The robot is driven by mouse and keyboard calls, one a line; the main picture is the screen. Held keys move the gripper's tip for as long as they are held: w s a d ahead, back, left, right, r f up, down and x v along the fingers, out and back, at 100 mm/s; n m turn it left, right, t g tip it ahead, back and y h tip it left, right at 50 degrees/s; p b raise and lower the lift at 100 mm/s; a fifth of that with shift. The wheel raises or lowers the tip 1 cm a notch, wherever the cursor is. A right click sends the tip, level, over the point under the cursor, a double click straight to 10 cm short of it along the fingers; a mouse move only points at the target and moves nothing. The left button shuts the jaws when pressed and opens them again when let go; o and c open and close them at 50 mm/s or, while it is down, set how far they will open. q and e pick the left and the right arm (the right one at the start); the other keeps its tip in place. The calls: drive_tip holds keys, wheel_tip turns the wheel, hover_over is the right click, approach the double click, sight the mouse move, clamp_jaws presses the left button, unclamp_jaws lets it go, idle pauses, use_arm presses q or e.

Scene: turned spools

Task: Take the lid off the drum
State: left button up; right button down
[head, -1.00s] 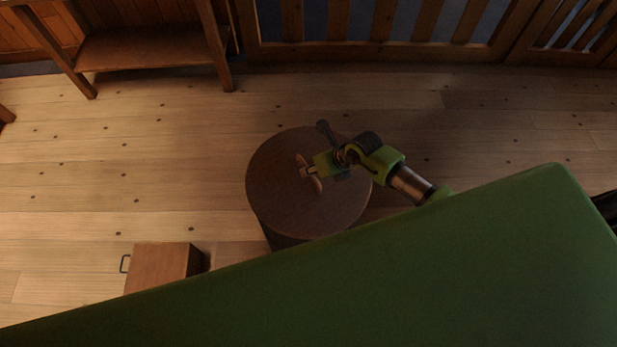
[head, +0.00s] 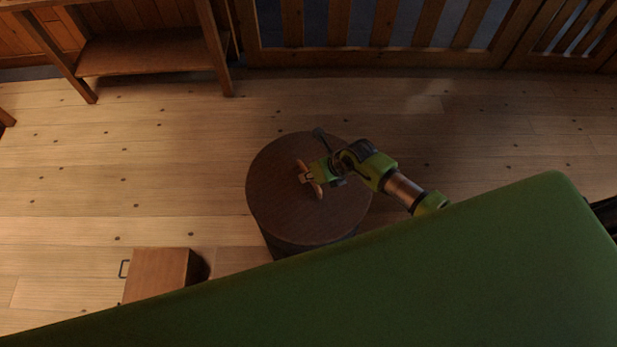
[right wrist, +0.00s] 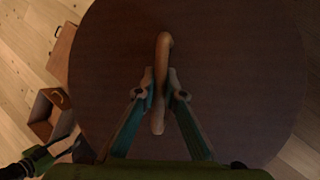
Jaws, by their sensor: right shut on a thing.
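The drum (head: 310,247) is a dark, round, upright body standing on the floor in the head view. Its lid (head: 290,215) is a brown disc that fills most of the right wrist view (right wrist: 240,60). A lighter wooden bar handle (head: 318,190) rises from the lid's middle; it also shows in the right wrist view (right wrist: 162,50). My right gripper (head: 308,177) is over the lid, its two fingers (right wrist: 160,88) shut on the handle from both sides. The lid sits over the drum; I cannot tell whether there is a gap.
A brown box (head: 155,275) with a dark handle stands on the floor at lower left. An open box (right wrist: 47,112) shows in the right wrist view. A wooden shelf (head: 150,48) stands at back left. Floor left of the drum is clear.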

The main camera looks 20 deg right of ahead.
wheel_tip(320, 180, up, 3)
drive_tip(key=shift+w+r, duration=0.1)
drive_tip(key=shift+w, duration=0.05)
drive_tip(key=s+a+r+p, duration=0.1)
drive_tip(key=s+a+r, duration=0.2)
drive_tip(key=s+r, duration=0.3)
drive_tip(key=s+a+r+p, duration=0.2)
drive_tip(key=s+a+r, duration=0.1)
drive_tip(key=s+r, duration=0.3)
drive_tip(key=shift+s+a+r, duration=0.25)
drive_tip(key=shift+s+r, duration=0.05)
drive_tip(key=shift+r, duration=0.15)
idle(0.4)
